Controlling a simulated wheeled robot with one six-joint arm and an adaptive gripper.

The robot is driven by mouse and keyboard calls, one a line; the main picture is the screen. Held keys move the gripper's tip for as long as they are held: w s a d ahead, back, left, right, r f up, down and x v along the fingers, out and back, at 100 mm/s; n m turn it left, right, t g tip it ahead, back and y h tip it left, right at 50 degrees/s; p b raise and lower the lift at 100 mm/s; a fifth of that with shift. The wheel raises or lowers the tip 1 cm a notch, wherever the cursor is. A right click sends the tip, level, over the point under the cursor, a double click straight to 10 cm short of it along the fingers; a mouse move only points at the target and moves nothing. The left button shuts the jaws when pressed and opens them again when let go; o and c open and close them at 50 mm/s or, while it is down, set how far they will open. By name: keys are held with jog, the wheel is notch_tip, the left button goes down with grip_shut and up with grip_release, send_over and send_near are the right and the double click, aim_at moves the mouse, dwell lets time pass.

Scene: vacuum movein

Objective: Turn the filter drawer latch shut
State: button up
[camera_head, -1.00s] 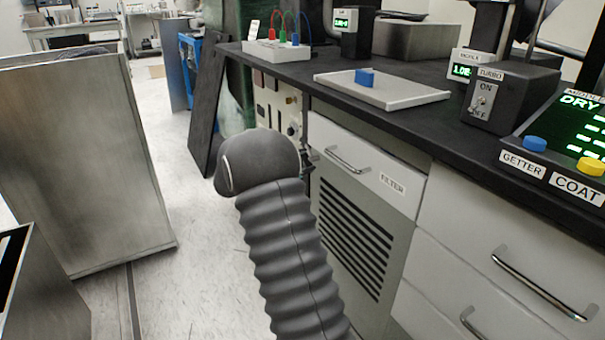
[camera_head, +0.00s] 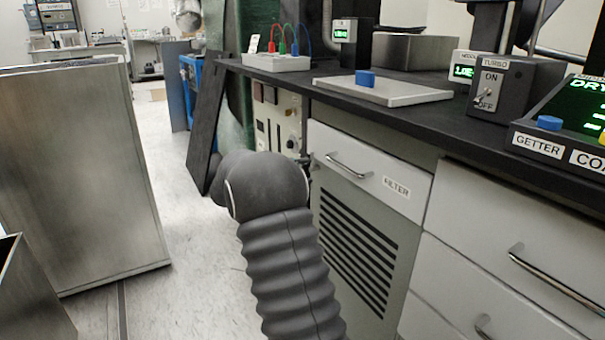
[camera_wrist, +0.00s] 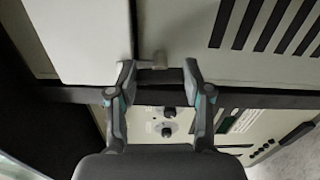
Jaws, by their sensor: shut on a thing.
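The white filter drawer (camera_head: 365,165), with a metal bar handle and a FILTER label, sits flush in the cabinet in the head view. Its front also shows at upper left in the wrist view (camera_wrist: 80,40). My gripper (camera_wrist: 158,72) is at the drawer's side edge, its two fingers on either side of the small latch (camera_wrist: 157,60). It is shut on the latch, with the fingers still spread apart by its width. The latch's exact turn is hard to tell. In the head view my arm mostly hides the gripper and the latch.
A vented panel (camera_head: 355,245) lies below the drawer. A panel with knobs (camera_head: 280,120) stands left of it. The black counter (camera_head: 440,115) overhangs above, carrying a grey tray (camera_head: 400,92) and instruments. A metal cabinet (camera_head: 80,180) stands at left, with open floor between.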

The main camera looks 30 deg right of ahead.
jog(key=shift+m, duration=0.6)
jog(key=o, duration=1.2)
jog(key=shift+c, duration=0.2)
jog(key=a, duration=1.2)
jog(key=shift+w, duration=0.35)
